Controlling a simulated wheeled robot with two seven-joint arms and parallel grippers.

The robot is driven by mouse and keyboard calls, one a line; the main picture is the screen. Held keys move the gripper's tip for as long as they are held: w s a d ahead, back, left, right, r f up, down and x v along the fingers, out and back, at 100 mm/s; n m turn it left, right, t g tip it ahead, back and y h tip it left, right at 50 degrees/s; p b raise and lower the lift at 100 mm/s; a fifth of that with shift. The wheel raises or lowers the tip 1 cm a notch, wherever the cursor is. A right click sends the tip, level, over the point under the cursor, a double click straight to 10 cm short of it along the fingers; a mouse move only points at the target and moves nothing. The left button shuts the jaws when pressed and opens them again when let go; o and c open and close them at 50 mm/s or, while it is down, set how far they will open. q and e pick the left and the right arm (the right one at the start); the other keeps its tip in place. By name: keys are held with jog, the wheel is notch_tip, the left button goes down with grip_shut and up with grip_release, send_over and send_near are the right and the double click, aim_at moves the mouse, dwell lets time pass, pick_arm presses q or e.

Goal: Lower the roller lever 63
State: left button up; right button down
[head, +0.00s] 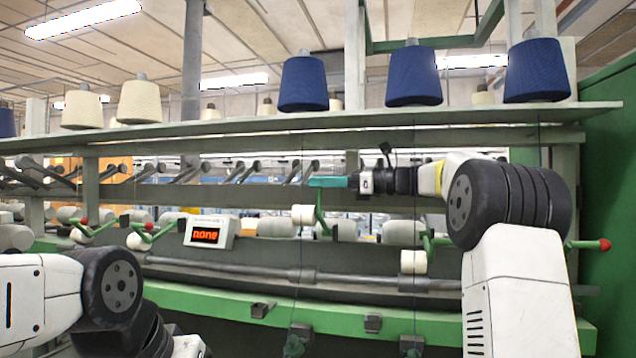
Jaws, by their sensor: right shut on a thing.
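My right gripper (322,182), with teal fingers, reaches in from the right, pointing left, and is shut at the top of a green roller lever (320,209). The lever stands upright, with a white roller (303,215) beside its lower part. The fingers hide the lever's top end, so its knob does not show. No number can be read on this lever. My left arm is at the lower left; its gripper is not in view.
Another red-knobbed lever (590,244) is behind my right arm. Blue yarn cones (414,76) stand on the shelf (240,126) above. Thin threads hang down the front.

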aim_at(317, 208)
jog(key=shift+d, duration=0.1)
jog(key=s+f+n, duration=0.1)
jog(key=f, duration=0.1)
jog(key=s+a+f+n, duration=0.1)
jog(key=s+f, duration=0.1)
jog(key=s+f+n, duration=0.2)
jog(key=shift+s+a+f, duration=0.1)
jog(key=shift+s+a, duration=0.05)
jog(key=shift+a, duration=0.25)
jog(key=c, duration=1.4)
grip_release()
jog(key=shift+c, duration=0.2)
jog(key=v, duration=0.8)
